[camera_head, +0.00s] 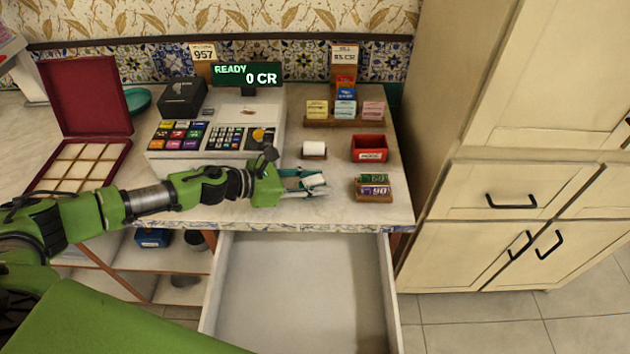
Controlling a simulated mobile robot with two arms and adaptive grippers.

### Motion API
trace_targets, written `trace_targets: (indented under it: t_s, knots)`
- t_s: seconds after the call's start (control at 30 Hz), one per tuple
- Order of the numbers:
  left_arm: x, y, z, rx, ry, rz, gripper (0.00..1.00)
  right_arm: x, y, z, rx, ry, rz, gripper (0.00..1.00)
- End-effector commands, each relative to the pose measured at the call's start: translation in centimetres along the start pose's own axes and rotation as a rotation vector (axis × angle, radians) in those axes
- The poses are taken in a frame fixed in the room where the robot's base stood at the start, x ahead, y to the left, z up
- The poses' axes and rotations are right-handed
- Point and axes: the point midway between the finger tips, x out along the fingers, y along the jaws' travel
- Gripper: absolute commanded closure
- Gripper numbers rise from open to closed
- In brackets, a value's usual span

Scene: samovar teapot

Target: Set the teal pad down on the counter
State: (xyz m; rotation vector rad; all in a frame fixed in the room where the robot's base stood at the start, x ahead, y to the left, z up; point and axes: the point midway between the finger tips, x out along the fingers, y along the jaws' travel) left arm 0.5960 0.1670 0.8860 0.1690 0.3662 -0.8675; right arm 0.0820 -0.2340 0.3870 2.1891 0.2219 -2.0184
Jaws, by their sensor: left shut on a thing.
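My left arm reaches in from the left, over the front of the counter (230,204). Its gripper (308,186) is over the counter's front part, right of the cash register's front corner. The gripper is shut on a small teal thing, which looks like the teal pad (291,172). Only a thin strip of teal shows between the fingers; the rest is hidden by them. I cannot tell whether the pad touches the counter. My right gripper is not in view.
Close right of the gripper stands a wooden holder (374,197) with green and purple cards. Behind are a paper roll (314,149) and a red tray (369,155). The register (262,115) stands behind the arm. An open drawer (300,290) juts out below the counter.

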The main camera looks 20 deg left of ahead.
Motion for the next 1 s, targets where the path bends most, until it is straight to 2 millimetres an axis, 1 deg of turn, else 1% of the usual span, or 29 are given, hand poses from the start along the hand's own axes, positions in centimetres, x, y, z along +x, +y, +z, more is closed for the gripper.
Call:
trace_targets:
  t_s: [0.13, 0.23, 0.27, 0.3, 0.33, 0.63, 0.77, 0.8, 0.87, 1.0]
  knots:
    - [0.0, 0.0, 0.0, 0.001, 0.000, 0.000, 0.87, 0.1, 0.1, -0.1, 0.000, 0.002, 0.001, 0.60]
    - [0.2, 0.0, -0.4, 0.001, 0.000, 0.000, 0.87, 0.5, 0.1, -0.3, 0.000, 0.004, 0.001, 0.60]
    - [0.1, 0.0, -0.4, 0.002, 0.000, 0.000, 0.66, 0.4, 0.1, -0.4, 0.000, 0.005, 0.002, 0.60]
    - [0.1, 0.0, -0.3, 0.002, 0.000, 0.000, 0.56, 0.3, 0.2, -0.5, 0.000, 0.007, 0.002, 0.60]
    - [0.1, 0.0, -0.3, 0.002, 0.000, 0.000, 0.52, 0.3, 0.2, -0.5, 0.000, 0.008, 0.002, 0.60]
    - [0.1, 0.0, -0.2, 0.001, 0.000, 0.000, 0.52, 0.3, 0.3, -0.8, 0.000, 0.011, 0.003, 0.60]
    - [-0.1, 0.0, 0.3, 0.001, 0.000, 0.000, 0.52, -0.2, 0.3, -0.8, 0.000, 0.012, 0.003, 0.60]
    - [-0.6, 0.1, -0.1, 0.000, 0.002, 0.002, 0.52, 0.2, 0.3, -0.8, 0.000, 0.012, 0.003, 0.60]
    - [-1.4, 0.1, -0.3, 0.001, 0.002, 0.003, 0.52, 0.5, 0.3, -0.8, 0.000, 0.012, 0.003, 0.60]
    - [-4.1, 0.1, -0.5, 0.000, 0.004, 0.002, 0.52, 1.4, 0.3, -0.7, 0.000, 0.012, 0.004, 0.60]
